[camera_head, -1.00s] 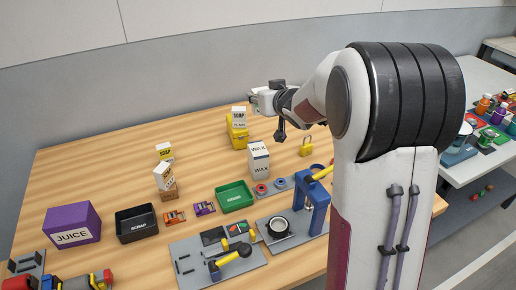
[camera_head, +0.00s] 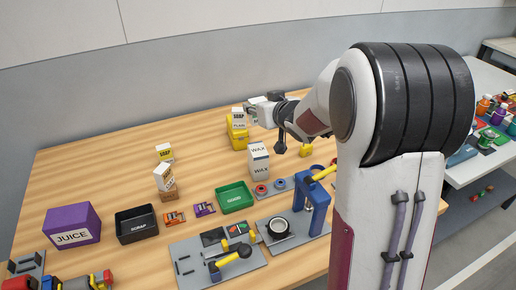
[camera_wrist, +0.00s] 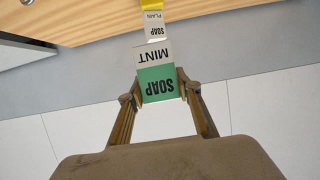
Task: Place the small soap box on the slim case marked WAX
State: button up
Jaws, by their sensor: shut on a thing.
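In the wrist view my gripper (camera_wrist: 158,88) is shut on a green-and-white box marked SOAP MINT (camera_wrist: 158,75), which appears upside down.
A blue frame (camera_head: 312,205) is at the front. Bare wood lies at back left.

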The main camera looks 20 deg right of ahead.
jog(key=shift+f, duration=0.1)
jog(key=shift+f, duration=3)
jog(key=shift+f, duration=1.9)
jog(key=shift+f, duration=0.1)
jog(key=o, duration=1.2)
jog(key=shift+c, duration=0.2)
jog(key=v, duration=1.2)
